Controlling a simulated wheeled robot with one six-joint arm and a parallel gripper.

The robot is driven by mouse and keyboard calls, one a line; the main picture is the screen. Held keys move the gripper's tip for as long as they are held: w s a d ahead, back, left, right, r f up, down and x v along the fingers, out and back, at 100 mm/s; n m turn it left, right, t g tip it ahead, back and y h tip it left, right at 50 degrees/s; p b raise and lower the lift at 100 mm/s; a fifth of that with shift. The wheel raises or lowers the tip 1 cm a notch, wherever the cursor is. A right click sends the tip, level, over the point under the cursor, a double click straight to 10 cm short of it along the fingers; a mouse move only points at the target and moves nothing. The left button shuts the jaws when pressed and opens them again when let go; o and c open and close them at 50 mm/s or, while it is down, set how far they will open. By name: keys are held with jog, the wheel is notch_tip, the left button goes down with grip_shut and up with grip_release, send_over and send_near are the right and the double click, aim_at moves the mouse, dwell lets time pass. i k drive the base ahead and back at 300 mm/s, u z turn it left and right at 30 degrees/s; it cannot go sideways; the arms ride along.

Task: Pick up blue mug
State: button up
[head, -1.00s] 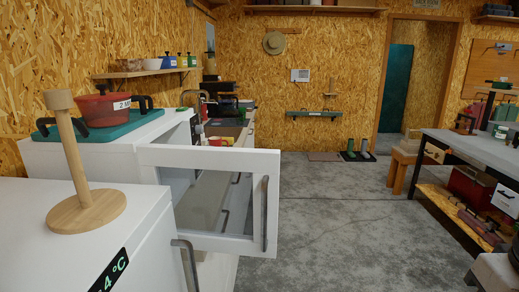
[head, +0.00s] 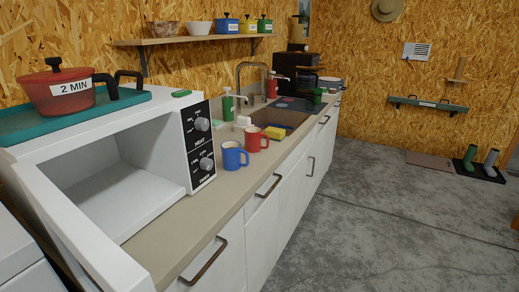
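A blue mug (head: 233,156) stands upright on the beige counter (head: 222,190) in the head view, just right of the microwave's control panel. Its handle points to the right. A red mug (head: 256,138) stands close behind it to the right. My gripper is not in view.
An open microwave (head: 200,150) stands left of the mug, its white door (head: 75,235) swung out toward me. A red pot (head: 58,92) sits on a teal tray on top.

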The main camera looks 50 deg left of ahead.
aim_at(231, 150)
jog(key=u, duration=0.3)
jog(key=i, duration=0.9)
jog(key=u, duration=1.15)
jog(key=i, duration=0.7)
jog(key=u, duration=0.6)
